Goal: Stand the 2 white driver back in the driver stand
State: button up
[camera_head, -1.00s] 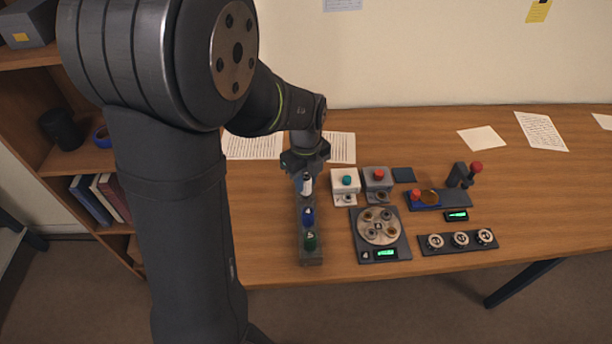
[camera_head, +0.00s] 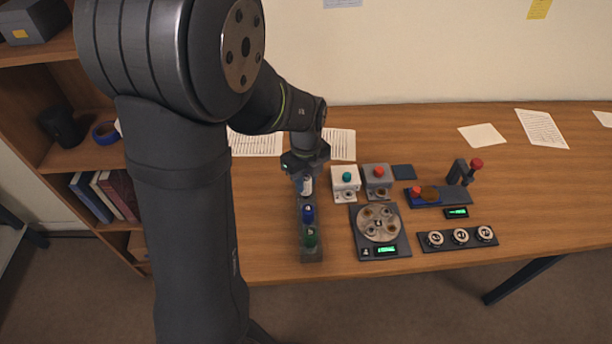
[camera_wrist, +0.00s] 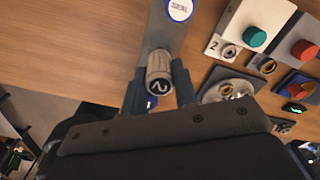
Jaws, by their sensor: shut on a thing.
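The white driver (camera_head: 307,187) is upright in my gripper (camera_head: 305,172), at the far end of the driver stand (camera_head: 312,256). In the wrist view its grey cap (camera_wrist: 158,86) marked 2 shows between the two fingers (camera_wrist: 159,88), which are closed on it. Its lower end is hidden, so I cannot tell whether it is inside the slot or just above it. A blue driver (camera_head: 308,214) and a green driver (camera_head: 310,237) stand in the stand nearer the front edge.
A white box with a teal button (camera_head: 346,177) and a grey box with a red button (camera_head: 379,172) stand close on the right. A round tray unit (camera_head: 378,222) is beside the stand. A white SEAL disc (camera_wrist: 180,9) lies beyond the driver.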

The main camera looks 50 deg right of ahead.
jog(key=shift+f, duration=1.25)
jog(key=shift+f, duration=0.4)
dwell(0.4)
jog(key=o, duration=1.5)
jog(key=shift+c, duration=0.2)
jog(key=shift+r, duration=3.5)
